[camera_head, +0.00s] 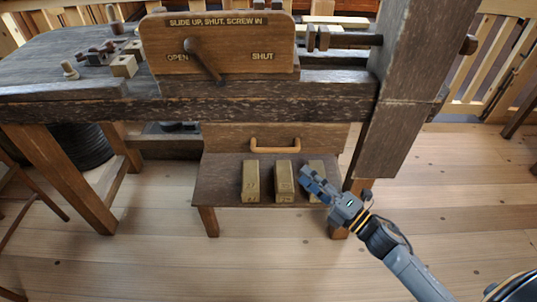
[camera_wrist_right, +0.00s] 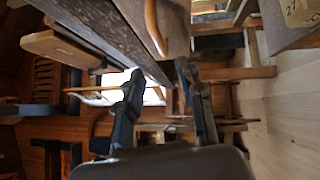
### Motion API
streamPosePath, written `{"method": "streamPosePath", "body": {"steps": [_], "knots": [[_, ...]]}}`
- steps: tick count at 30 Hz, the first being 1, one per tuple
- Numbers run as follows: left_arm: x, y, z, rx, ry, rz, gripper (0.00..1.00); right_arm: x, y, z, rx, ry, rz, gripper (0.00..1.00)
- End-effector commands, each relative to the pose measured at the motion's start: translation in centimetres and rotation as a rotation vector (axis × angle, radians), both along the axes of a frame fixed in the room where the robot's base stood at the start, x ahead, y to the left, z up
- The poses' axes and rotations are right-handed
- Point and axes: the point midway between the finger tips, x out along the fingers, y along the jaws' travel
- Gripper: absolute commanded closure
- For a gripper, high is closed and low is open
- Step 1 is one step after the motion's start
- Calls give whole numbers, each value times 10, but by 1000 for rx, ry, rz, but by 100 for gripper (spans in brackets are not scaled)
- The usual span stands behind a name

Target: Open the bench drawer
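The drawer front (camera_head: 228,140) is a brown wooden panel under the bench's (camera_head: 260,108) dark front rail. I cannot tell for sure whether it stands out at all. Its curved wooden handle (camera_head: 275,147) is at the middle of the front. In the right wrist view the handle (camera_wrist_right: 152,26) shows at the top, beyond the fingertips. My right gripper (camera_head: 307,174) is below and right of the handle, over the low stool, apart from the handle. In the wrist view its two fingers (camera_wrist_right: 158,72) are spread with nothing between them. My left gripper is not in view.
A thick bench post (camera_head: 398,100) rises on the right. A lever board (camera_head: 225,45) stands above. The floor in front is clear.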

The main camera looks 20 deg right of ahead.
Motion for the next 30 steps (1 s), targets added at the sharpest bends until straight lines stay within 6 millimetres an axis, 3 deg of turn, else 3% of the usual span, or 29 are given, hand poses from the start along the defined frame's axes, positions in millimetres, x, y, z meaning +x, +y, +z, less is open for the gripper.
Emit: {"method": "streamPosePath", "body": {"steps": [15, 22, 30], "knots": [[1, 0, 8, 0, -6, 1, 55, 89, 49, 14, 2, 1, -3, 63], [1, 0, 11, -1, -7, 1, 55, 108, 60, 16, 4, 4, -3, 63], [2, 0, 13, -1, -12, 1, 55, 110, 61, 16, 3, 5, -3, 63]]}}
